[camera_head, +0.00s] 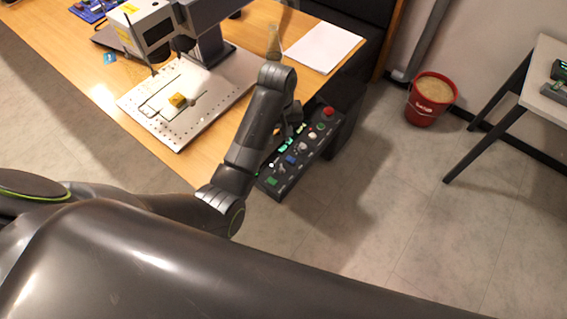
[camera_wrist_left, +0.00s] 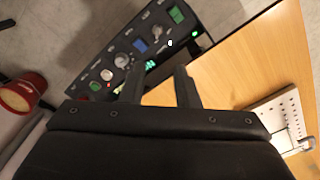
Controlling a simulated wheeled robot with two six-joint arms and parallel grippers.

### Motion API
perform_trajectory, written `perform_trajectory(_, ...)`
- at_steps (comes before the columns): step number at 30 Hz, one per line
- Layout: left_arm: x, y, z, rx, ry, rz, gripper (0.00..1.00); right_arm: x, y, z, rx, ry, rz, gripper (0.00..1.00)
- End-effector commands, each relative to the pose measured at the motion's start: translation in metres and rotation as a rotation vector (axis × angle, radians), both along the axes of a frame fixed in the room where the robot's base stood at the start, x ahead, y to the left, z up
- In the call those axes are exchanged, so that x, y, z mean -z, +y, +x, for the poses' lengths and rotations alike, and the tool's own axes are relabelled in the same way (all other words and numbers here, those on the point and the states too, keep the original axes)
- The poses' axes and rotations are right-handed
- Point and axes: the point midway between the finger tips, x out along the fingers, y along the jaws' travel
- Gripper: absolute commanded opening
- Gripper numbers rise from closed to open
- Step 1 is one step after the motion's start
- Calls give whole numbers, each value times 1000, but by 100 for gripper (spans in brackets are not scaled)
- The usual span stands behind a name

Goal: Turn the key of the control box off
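The black control box (camera_head: 301,166) hangs at the table's right edge, with a red button, a blue knob, green displays and several other controls. It also shows at the upper left of the left wrist view (camera_wrist_left: 128,40). I cannot tell for sure which control is the key; a small pale switch (camera_wrist_left: 158,32) stands near the green display. My left gripper (camera_head: 294,128) is over the box's table-side edge, partly hidden by its own arm. In the wrist view the fingers (camera_wrist_left: 158,84) are apart with nothing between them, the left one overlapping the panel. My right gripper is not in view.
The wooden table (camera_head: 70,50) carries the laser marker (camera_head: 150,30), its perforated plate (camera_head: 225,85) with a small yellow piece (camera_head: 178,100), and white paper (camera_head: 322,45). A red bucket (camera_head: 430,98) stands on the floor. Floor right of the box is clear.

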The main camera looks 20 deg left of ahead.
Motion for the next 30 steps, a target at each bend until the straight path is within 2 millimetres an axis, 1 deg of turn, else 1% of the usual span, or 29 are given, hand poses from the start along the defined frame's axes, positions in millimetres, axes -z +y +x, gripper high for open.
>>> perform_trajectory(2,-5,-4,4,-5,8,2,28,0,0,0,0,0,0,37)
perform_trajectory(4,-4,-5,5,-8,12,3,28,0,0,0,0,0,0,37)
perform_trajectory(8,9,-5,5,-8,15,3,28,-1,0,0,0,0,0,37)
perform_trajectory(11,28,-5,4,-8,16,3,28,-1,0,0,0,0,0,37)
perform_trajectory(18,80,-5,4,-7,16,3,28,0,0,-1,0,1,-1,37)
perform_trajectory(24,119,-5,4,-7,13,3,28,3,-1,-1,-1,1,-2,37)
perform_trajectory(30,149,-5,5,-6,12,2,28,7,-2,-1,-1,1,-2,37)
